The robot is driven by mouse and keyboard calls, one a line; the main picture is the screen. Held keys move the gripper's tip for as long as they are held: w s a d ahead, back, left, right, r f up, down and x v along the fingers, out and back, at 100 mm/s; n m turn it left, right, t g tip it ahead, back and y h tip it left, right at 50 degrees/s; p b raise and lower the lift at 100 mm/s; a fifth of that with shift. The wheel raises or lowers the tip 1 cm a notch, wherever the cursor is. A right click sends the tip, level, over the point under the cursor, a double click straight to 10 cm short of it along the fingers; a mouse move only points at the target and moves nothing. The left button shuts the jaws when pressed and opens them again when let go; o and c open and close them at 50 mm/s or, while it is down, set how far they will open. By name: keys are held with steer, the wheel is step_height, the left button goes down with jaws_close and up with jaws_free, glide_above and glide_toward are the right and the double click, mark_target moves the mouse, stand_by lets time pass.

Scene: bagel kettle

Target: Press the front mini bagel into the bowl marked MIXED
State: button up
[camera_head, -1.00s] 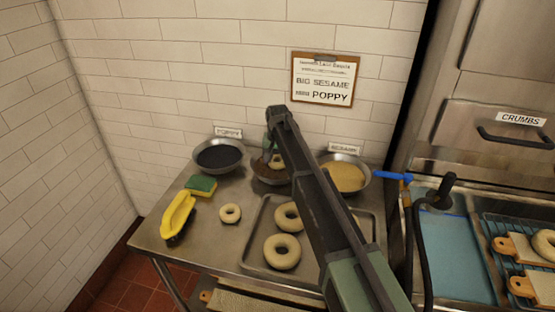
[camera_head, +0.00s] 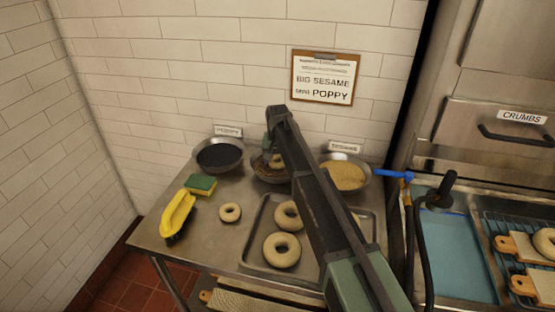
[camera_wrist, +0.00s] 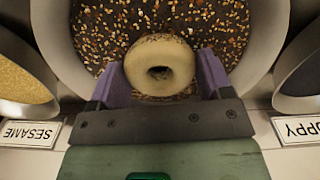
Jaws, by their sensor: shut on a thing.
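A pale mini bagel (camera_wrist: 160,65) is held between the purple fingers of my gripper (camera_wrist: 160,80) in the wrist view. It is at the bowl of mixed seeds (camera_wrist: 105,30), against or just above the brown, white and dark seeds. Dark specks show along its upper edge; its underside is hidden. In the head view the bagel (camera_head: 278,160) shows partly behind my arm, inside the middle bowl (camera_head: 262,178). No label for this bowl is readable.
The poppy bowl (camera_head: 219,155) and sesame bowl (camera_head: 345,174) flank the middle bowl closely. Another mini bagel (camera_head: 230,212) lies on the counter near a sponge (camera_head: 201,185) and yellow brush (camera_head: 176,215). A tray (camera_head: 254,245) holds larger bagels.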

step_height(320, 180, up, 10)
steer(key=p, duration=1)
stand_by(0.3)
